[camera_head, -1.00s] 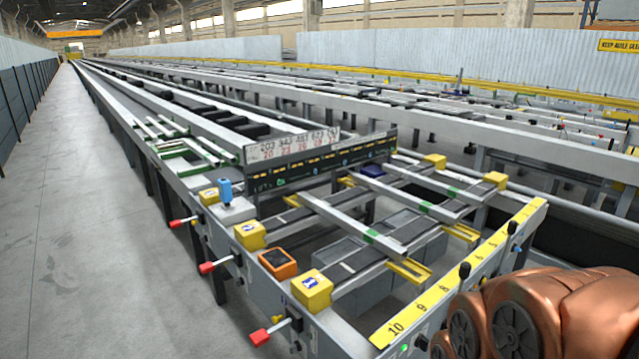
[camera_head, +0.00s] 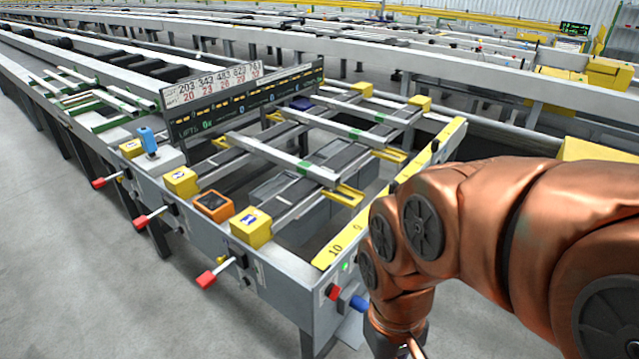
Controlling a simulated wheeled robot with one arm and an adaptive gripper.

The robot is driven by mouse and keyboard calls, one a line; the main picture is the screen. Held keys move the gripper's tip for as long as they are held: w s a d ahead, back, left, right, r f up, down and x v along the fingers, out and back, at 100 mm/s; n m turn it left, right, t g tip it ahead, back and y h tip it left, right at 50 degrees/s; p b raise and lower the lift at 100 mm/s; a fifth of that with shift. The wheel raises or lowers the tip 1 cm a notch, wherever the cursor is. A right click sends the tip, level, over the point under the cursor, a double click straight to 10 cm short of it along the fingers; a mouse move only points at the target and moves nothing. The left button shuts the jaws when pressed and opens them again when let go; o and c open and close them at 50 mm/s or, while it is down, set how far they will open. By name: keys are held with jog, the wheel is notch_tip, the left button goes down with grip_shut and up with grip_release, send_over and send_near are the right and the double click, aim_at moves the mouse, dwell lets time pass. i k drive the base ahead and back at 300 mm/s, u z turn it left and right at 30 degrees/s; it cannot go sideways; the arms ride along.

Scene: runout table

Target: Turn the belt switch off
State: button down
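I cannot tell for sure which control is the belt switch. On the near end face of the runout table (camera_head: 285,267) there is a small lit green light (camera_head: 345,266), a red knob (camera_head: 332,292) and a blue knob (camera_head: 358,303). The blue knob is close beside my copper-coloured arm, which comes in from the right and bends down to the bottom edge. My gripper's fingers are below the picture, so their state is hidden.
Red-handled levers (camera_head: 206,278) stick out from the table's left side. Yellow boxes (camera_head: 250,228), an orange-framed panel (camera_head: 213,205) and a blue upright device (camera_head: 148,140) sit along that edge. Grey floor (camera_head: 70,260) is clear at the left.

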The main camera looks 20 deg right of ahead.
aim_at(333, 292)
jog(key=u, duration=0.35)
jog(key=k, duration=0.7)
jog(key=u, duration=0.35)
